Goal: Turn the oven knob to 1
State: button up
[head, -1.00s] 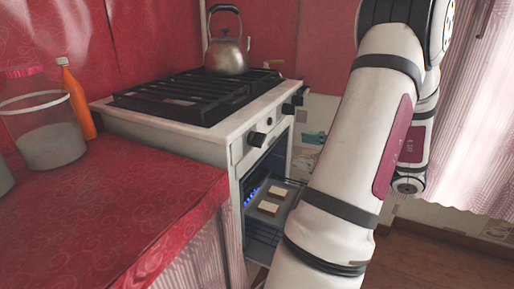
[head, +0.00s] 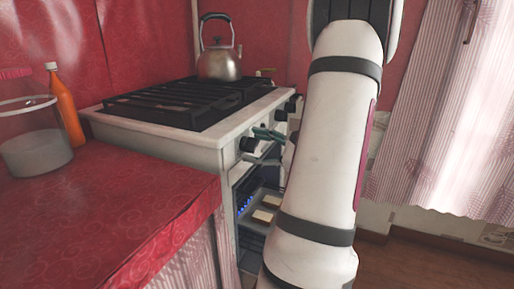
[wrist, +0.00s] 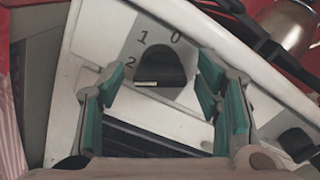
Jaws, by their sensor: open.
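The oven knob (wrist: 160,66) is dark and rounded, on the stove's pale front panel. In the wrist view the digits 2, 1 and 0 are printed around it, and a short white mark shows on its lower edge. I cannot tell for sure which digit it is set to. In the head view the knob (head: 248,144) is at the near end of the panel. My gripper (wrist: 160,78) is open, its teal-padded fingers to either side of the knob with gaps. My gripper (head: 265,147) also shows in the head view, partly hidden by my arm.
Another knob (wrist: 297,143) is farther along the panel. Below, the lit oven holds a tray with two bread slices (head: 266,208). A kettle (head: 219,60) stands on the stove. The red counter (head: 110,225) bears a jar (head: 35,150) and an orange bottle (head: 65,108).

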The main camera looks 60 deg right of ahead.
jog(key=shift+c, duration=0.5)
jog(key=c, duration=1.1)
jog(key=shift+o, duration=0.2)
jog(key=shift+r+m+p, duration=0.1)
jog(key=shift+m+p, duration=0.2)
jog(key=shift+p, duration=0.3)
jog(key=m+p, duration=0.1)
jog(key=p, duration=0.2)
jog(key=shift+r+m, duration=0.1)
jog(key=shift+m, duration=0.3)
jog(key=m+p, duration=0.3)
jog(key=p, duration=0.3)
jog(key=shift+m, duration=0.3)
jog(key=m+p, duration=0.3)
jog(key=p, duration=0.1)
jog(key=m+p, duration=0.2)
jog(key=p, duration=0.1)
jog(key=shift+m, duration=0.4)
jog(key=shift+f, duration=0.2)
